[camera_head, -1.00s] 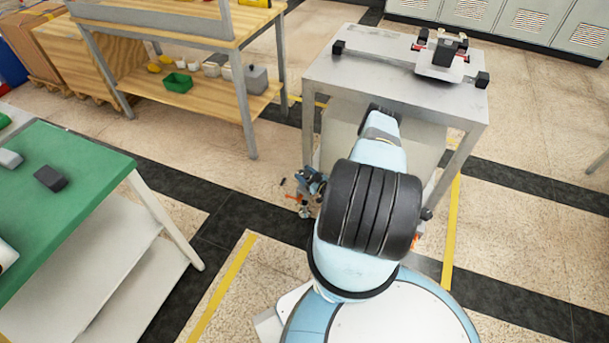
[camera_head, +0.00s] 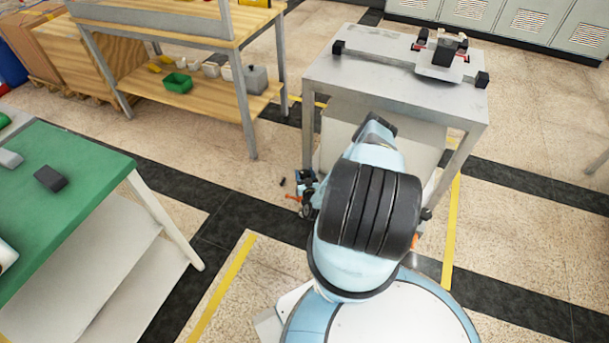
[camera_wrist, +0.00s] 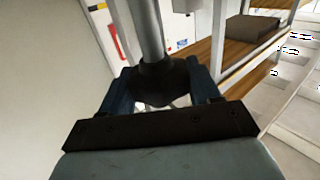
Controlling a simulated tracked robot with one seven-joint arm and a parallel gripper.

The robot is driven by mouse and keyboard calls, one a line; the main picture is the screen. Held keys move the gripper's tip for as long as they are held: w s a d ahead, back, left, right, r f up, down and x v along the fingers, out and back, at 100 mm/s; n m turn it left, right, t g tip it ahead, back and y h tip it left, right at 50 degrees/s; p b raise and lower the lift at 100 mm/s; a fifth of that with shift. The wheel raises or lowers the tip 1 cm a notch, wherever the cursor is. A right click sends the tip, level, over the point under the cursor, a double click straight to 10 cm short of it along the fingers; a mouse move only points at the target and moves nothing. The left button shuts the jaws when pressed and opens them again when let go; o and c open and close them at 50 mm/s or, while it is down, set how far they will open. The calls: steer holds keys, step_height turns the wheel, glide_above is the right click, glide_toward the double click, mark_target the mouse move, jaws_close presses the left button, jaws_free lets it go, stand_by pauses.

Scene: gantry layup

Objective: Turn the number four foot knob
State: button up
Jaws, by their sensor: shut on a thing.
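A black foot knob (camera_wrist: 158,80) is at the end of a grey table leg (camera_wrist: 147,28) in the wrist view. No number is legible on it. My gripper (camera_wrist: 160,76) has its two dark blue fingers on either side of the knob, shut on it. In the head view, my gripper (camera_head: 307,187) is low at the floor, by the front left leg of the grey metal table (camera_head: 375,75). The knob itself cannot be made out there, and my arm hides much of the table's underside.
A small fixture (camera_head: 441,55) sits on the grey table top. A wooden bench (camera_head: 180,100) with a green bin (camera_head: 178,83) stands at the left back. A green-topped table (camera_head: 75,185) is at the left. Open floor lies between them, with yellow tape lines.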

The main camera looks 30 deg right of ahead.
stand_by(0.4)
steer(key=o, duration=1)
steer(key=shift+s, duration=0.1)
steer(key=v, duration=1.3)
steer(key=shift+s+a, duration=0.15)
steer(key=shift+s, duration=0.15)
